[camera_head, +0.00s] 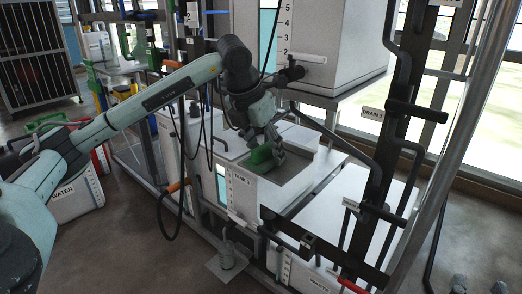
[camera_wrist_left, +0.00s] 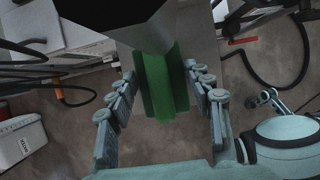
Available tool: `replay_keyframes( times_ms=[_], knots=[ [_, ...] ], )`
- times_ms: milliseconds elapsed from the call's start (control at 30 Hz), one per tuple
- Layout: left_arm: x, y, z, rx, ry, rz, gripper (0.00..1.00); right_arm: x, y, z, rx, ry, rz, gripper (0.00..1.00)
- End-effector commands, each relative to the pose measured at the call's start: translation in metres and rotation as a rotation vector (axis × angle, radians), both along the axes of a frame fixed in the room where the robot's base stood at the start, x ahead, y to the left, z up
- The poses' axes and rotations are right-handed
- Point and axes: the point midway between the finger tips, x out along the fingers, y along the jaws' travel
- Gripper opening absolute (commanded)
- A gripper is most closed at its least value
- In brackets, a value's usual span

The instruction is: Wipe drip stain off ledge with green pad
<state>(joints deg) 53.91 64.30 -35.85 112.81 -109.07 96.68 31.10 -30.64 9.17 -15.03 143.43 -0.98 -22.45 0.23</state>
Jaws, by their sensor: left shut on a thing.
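My left gripper (camera_head: 266,150) is shut on the green pad (camera_head: 260,158), low over the grey top of the tank (camera_head: 292,182) labelled TANK 3. I take this top as the ledge. In the left wrist view the green pad (camera_wrist_left: 158,82) stands between the fingers of my left gripper (camera_wrist_left: 164,88). I cannot tell whether the pad touches the surface. No drip stain can be made out; the pad and fingers cover part of the top. My right gripper (camera_head: 480,286) shows at the bottom right edge, its fingers apart and empty, away from the tank.
A large white tank with a number scale (camera_head: 330,45) stands above and behind. Black pipes (camera_head: 375,155) and a slanted metal post (camera_head: 450,150) rise at the right. A white WATER container (camera_head: 78,200) is at the left. A dark hose (camera_head: 160,215) hangs in front.

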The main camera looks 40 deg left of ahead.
Motion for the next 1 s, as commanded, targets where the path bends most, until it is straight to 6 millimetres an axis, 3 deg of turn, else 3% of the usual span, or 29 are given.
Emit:
replay_keyframes(
  times_ms=[33,367,700,1000],
  knots=[
    [0.009,0.003,0.013,-0.019,-0.047,0.022,0.28,0.0,0.0,-0.001,0.0,0.0,0.0,0.4],
    [-0.003,0.005,0.014,-0.017,-0.048,0.022,0.28,0.0,0.0,-0.006,0.0,0.0,0.0,0.4],
    [-0.033,0.007,0.01,-0.011,-0.036,0.016,0.28,0.0,0.0,-0.019,0.0,0.0,0.0,0.4],
    [-0.036,0.006,0.011,-0.012,-0.031,0.013,0.28,0.0,0.0,-0.019,0.0,0.0,0.0,0.4]
  ],
)
